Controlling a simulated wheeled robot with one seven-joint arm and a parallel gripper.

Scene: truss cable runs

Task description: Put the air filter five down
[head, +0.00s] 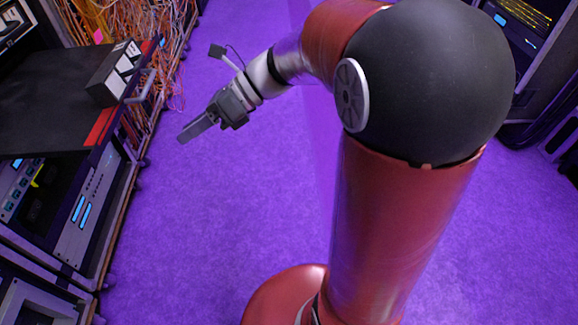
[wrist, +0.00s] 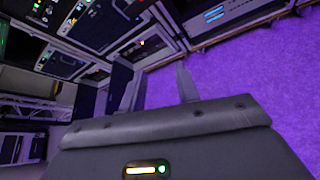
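My gripper (head: 185,135) hangs over the purple floor in the head view, to the right of the rack shelf and apart from it. In the wrist view its two fingers (wrist: 162,70) stand apart with nothing between them. A dark box with white panels on its side (head: 115,72) sits on the black shelf (head: 40,110), near the shelf's red-marked right edge. I read no number on it and cannot tell whether it is air filter five. No other thing is clearly an air filter.
Racks with lit equipment (head: 85,205) line the left side, with a grey handle (head: 142,85) jutting out beside the box. Orange cables (head: 150,25) hang at the back left. Another rack (head: 525,25) stands at the right. The purple floor (head: 215,200) between is clear.

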